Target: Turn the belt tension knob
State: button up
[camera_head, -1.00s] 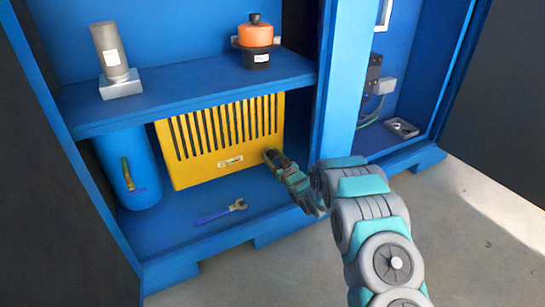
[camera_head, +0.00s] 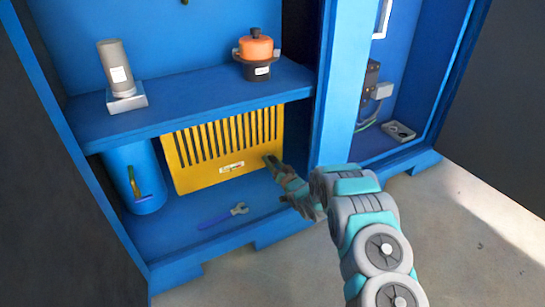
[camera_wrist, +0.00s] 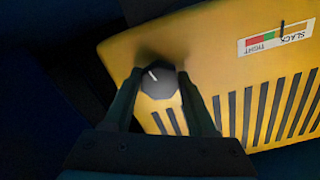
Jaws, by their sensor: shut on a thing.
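The belt tension knob (camera_wrist: 158,84) is a dark, faceted knob with a white pointer line, on the yellow slotted guard (camera_wrist: 190,50). In the wrist view my gripper (camera_wrist: 163,85) has its two fingers on either side of the knob and is shut on it. The pointer line leans to the upper left there. A label (camera_wrist: 276,38) on the guard reads TIGHT at its green and red end and SLACK at its tan end, with a black mark towards SLACK.
A blue-handled wrench (camera_head: 224,215) lies on the cabinet floor in front of the guard. A blue cylinder (camera_head: 133,175) stands left of it. The shelf (camera_head: 190,101) above carries a grey cylinder (camera_head: 118,70) and an orange-and-black pot-like part (camera_head: 256,55). A blue post (camera_head: 340,90) is close on the right.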

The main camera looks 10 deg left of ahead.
jog(key=shift+m+p, duration=1.05)
jog(key=shift+m, duration=0.55)
jog(key=o, duration=1.4)
jog(key=shift+c, duration=0.2)
jog(key=shift+d, duration=0.1)
jog(key=v, duration=0.7)
jog(key=shift+s+d, duration=0.2)
jog(key=shift+s, duration=0.1)
